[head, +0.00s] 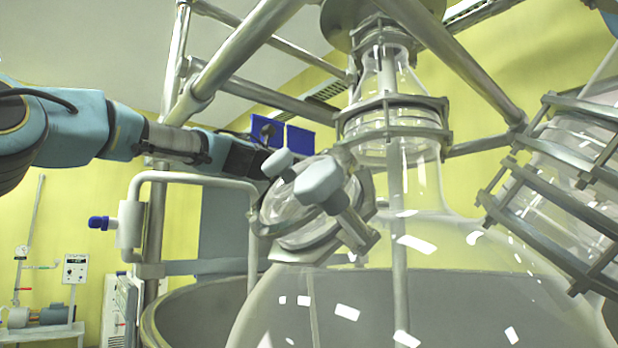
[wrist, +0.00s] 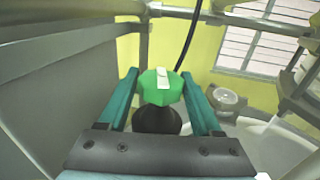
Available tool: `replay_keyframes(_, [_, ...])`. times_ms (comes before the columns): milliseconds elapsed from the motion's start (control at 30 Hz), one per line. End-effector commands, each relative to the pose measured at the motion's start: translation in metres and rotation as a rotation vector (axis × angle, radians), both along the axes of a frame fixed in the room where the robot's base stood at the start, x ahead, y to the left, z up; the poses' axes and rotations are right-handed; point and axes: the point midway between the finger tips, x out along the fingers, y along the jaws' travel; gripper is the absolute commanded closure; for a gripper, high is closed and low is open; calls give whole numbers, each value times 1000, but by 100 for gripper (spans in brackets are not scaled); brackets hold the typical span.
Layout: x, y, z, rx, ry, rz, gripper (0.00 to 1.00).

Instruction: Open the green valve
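The green valve (wrist: 161,87) shows in the wrist view as a faceted green knob with a white bar on its top. A black tapered part (wrist: 157,121) sits just below it in the picture. My gripper (wrist: 160,82) has its two teal fingers spread wide, one to each side of the knob. The knob lies between the fingertips with little room to either side; I cannot tell whether they touch it. In the head view my gripper (head: 250,157) is at the end of the arm, left of the glass vessel, its fingertips hidden. No green shows there.
A large glass vessel (head: 400,270) stands in a grey round tub (head: 175,318). Metal frame bars (head: 225,68) cross above. A clamped glass port with a grey knob (head: 318,178) is close to my gripper's right. A white pipe (head: 190,178) runs below the arm.

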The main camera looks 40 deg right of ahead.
Motion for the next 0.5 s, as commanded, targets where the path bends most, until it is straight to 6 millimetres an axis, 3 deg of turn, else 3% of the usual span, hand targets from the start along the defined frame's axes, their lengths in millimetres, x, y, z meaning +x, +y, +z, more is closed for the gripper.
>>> replay_keyframes(133, [0,0,0,-1,0,-1,18])
replay_keyframes(500, [3,0,-1,-2,7,-90,18])
